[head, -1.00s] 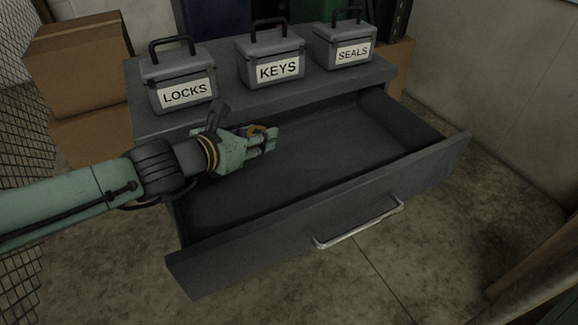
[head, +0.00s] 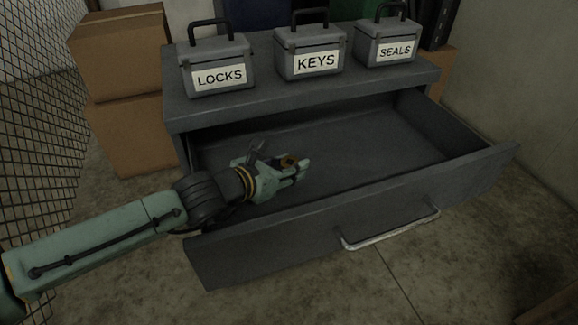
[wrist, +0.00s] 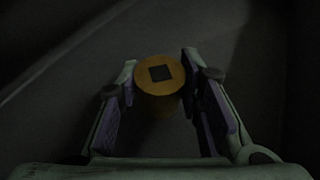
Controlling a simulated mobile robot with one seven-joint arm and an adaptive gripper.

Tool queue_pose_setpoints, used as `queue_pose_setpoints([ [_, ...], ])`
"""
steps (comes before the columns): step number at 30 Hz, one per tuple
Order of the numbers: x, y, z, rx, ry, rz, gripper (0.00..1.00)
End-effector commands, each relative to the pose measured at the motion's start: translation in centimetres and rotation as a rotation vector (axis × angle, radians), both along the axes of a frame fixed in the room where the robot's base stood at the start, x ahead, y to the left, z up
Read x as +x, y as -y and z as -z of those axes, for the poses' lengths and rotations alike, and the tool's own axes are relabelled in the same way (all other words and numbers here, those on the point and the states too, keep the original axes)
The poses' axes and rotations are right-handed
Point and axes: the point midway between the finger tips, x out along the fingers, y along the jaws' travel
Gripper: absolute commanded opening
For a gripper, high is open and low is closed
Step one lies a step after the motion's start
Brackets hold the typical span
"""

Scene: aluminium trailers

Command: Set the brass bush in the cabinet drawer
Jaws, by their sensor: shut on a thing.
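The brass bush (wrist: 159,98) is a short yellow-brown cylinder with a dark square mark on its end. In the wrist view it sits between the two fingers of my gripper (wrist: 160,95). In the head view the bush (head: 288,160) is a small brown spot at the fingertips. My gripper (head: 292,172) is shut on it, inside the outline of the open cabinet drawer (head: 360,150), over the left part. The drawer is pulled well out and looks empty. I cannot tell exactly how high the bush is above the drawer floor.
On the cabinet top (head: 270,88) stand grey boxes marked LOCKS (head: 218,68), KEYS (head: 310,52) and SEALS (head: 388,42). The drawer front with its handle (head: 392,232) faces me. Cardboard boxes (head: 122,55) and a mesh fence (head: 40,120) are at left.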

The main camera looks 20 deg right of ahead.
Motion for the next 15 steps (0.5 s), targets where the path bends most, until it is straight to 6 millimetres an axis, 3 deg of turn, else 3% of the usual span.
queue_pose_setpoints([
  [15, 0.0, 0.0, 1.0, -0.001, 0.001, 0.0, 0.0],
])
